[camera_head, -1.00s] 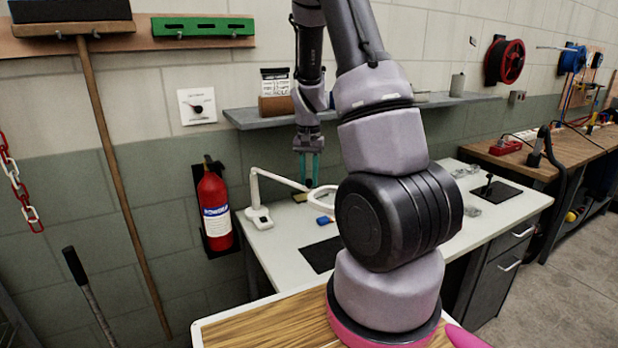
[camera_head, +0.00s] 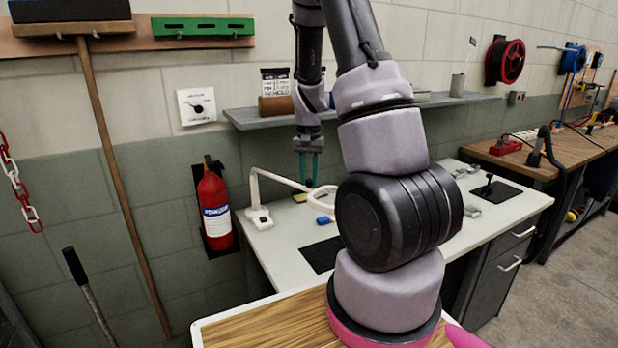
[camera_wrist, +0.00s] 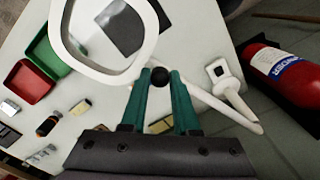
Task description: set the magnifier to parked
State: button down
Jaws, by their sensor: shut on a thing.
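The magnifier is a white desk lamp-style arm with a ring head (camera_head: 322,198) and a base (camera_head: 258,217) on the left end of the white bench. Its ring (camera_wrist: 140,72) fills the top of the wrist view, and its base (camera_wrist: 224,80) stands to the right. My gripper (camera_head: 308,178) points down at the magnifier arm beside the ring. In the wrist view its green fingers (camera_wrist: 160,80) are closed around a dark round knob (camera_wrist: 160,76) next to the ring. My arm hides part of the bench in the head view.
Red and green trays (camera_wrist: 28,80) and several small items lie on the white bench (camera_head: 285,245). A black mat (camera_head: 322,254) lies in front of the ring. A red extinguisher (camera_head: 215,208) hangs left of the bench. A grey shelf (camera_head: 250,117) runs above.

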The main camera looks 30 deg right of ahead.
dwell(0.3)
jog(key=w+d+n, duration=0.3)
jog(key=w+d, duration=0.1)
jog(key=d, duration=0.2)
jog(key=c, duration=0.7)
grip_release()
jog(key=shift+s, duration=0.1)
jog(key=shift+o, duration=0.2)
jog(key=shift+r, duration=0.1)
notch_tip(320, 180, up, 11)
